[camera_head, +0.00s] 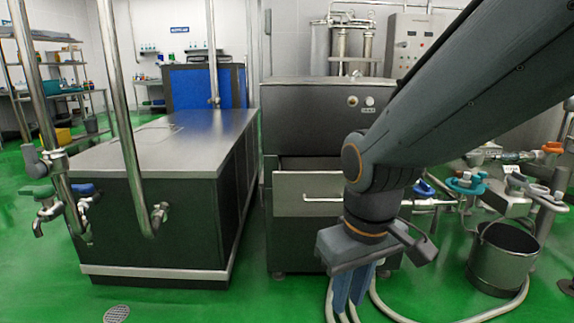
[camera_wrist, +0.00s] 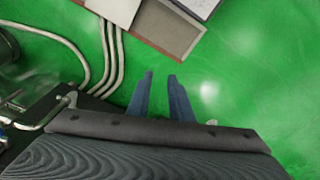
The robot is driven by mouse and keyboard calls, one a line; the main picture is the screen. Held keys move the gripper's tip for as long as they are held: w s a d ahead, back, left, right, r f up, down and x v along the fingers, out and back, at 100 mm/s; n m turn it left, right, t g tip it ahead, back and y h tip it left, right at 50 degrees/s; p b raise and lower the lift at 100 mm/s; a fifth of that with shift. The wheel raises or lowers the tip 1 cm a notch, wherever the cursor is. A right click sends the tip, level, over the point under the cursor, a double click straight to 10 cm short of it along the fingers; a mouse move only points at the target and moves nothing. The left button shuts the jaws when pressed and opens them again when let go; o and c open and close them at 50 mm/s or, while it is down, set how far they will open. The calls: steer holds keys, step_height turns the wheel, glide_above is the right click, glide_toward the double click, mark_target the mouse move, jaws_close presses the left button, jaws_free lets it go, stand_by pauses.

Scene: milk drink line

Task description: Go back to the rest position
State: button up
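My gripper (camera_head: 349,302) hangs fingers down at the end of my arm, in front of the dark steel cabinet in the head view. Its two blue fingers also show in the wrist view (camera_wrist: 161,76), apart, with bare green floor between them. Nothing is held. My arm crosses the head view from the upper right and hides part of the cabinet and the pipework behind it.
The dark cabinet (camera_head: 310,112) has a front panel with a handle (camera_head: 310,186) standing forward. A steel-topped counter (camera_head: 165,150) is at left, near tap pipes (camera_head: 125,120). A bucket (camera_head: 500,262) stands at right near pale hoses (camera_wrist: 113,55). Green floor (camera_wrist: 255,75) is clear below.

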steer(key=s+r+m+g, duration=0.1)
steer(key=s+r, duration=0.1)
steer(key=s, duration=0.4)
steer(key=d+r+m+p, duration=0.3)
steer(key=d+r+p, duration=0.6)
steer(key=p, duration=1.1)
steer(key=shift+w+r+m, duration=0.2)
steer(key=shift+r+m, duration=0.1)
steer(key=shift+r, duration=0.45)
steer(key=shift+a, duration=0.1)
